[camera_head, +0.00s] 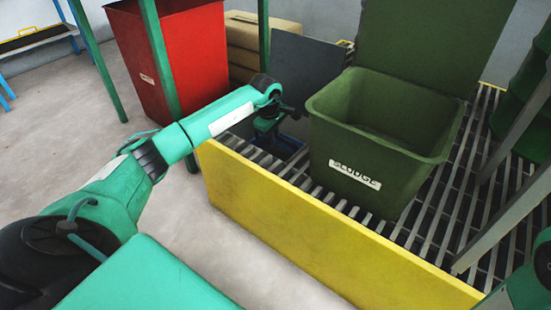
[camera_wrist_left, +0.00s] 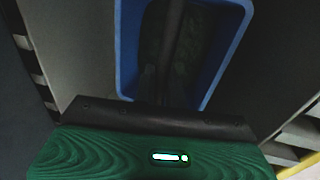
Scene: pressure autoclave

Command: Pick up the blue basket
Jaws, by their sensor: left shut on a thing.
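The blue basket (camera_head: 290,143) sits low on the slatted rack, left of the green sludge bin, and is mostly hidden behind the yellow panel and my arm. My left gripper (camera_head: 268,130) is over it, pointing down, and is shut on it. In the left wrist view the blue basket (camera_wrist_left: 127,50) shows its blue walls and a dark inside, with a dark finger of my gripper (camera_wrist_left: 172,60) reaching over it. The exact contact is hard to see. My right gripper is not in view.
The green sludge bin (camera_head: 372,130) stands close to the right of my left gripper, on the slatted rack (camera_head: 440,205). A yellow panel (camera_head: 290,220) edges the rack in front. A red bin (camera_head: 185,55) and green posts (camera_head: 160,55) stand to the left. Bare floor lies at left.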

